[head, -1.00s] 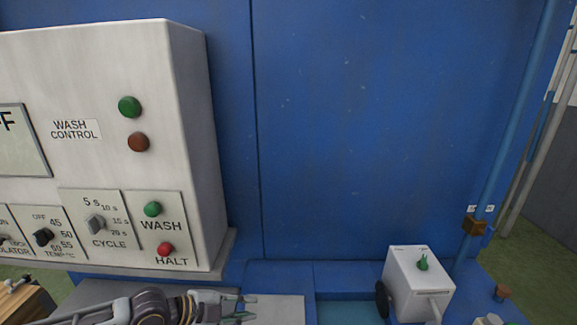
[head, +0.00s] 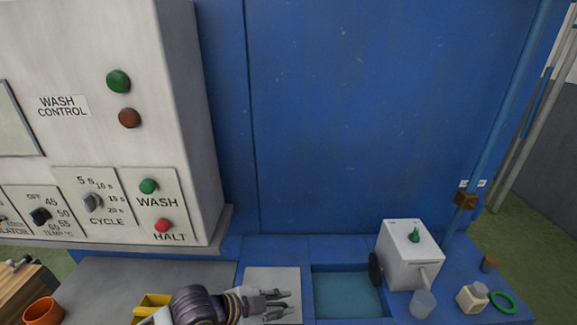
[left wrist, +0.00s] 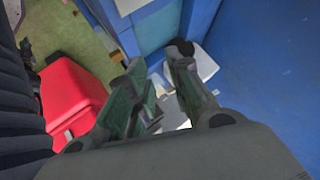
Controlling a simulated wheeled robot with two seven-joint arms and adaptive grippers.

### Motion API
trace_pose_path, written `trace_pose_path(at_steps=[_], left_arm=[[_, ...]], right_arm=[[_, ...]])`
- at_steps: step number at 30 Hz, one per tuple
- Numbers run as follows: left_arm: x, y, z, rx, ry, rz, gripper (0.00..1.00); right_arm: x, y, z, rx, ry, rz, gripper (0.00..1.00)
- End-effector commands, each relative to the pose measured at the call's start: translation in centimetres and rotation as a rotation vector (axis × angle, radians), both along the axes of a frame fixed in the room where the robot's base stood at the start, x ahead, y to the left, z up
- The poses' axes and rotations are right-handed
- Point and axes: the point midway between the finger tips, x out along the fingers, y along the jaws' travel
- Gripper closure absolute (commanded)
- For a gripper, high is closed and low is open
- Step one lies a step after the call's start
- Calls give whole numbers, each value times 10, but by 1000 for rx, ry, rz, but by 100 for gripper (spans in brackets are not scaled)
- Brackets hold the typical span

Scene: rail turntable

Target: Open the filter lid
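My left gripper (head: 285,304) is over the worktop, in front of the blue wall, with its fingers apart and nothing between them. In the left wrist view the same fingers (left wrist: 160,85) show a gap. A white box (head: 408,256) with a small green knob (head: 414,236) on top and a black disc (head: 375,269) on its left side stands to the right, apart from the gripper. A light grey plate (head: 272,279) lies beside and partly under the gripper. I cannot tell which part is the filter lid. My right gripper is not in view.
A basin (head: 345,293) is recessed between the plate and the white box. A clear cup (head: 422,304), a small beige jar (head: 472,297) and a green ring (head: 502,302) stand at the right. The wash control panel (head: 95,125) rises at the left. An orange cup (head: 43,311) is at lower left.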

Motion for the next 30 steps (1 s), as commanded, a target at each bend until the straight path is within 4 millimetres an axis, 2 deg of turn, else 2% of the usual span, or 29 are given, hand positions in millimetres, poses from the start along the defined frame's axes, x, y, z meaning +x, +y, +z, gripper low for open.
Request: trace_pose_path(at_steps=[7,14,22,30], left_arm=[[-1,11,-6,-15,101,179,79],[-2,38,-18,-19,212,385,79],[-14,85,-42,-8,364,669,79],[-44,140,-70,22,525,966,79]], right_arm=[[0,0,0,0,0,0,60],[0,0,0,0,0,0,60],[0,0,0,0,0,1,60],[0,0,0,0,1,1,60]])
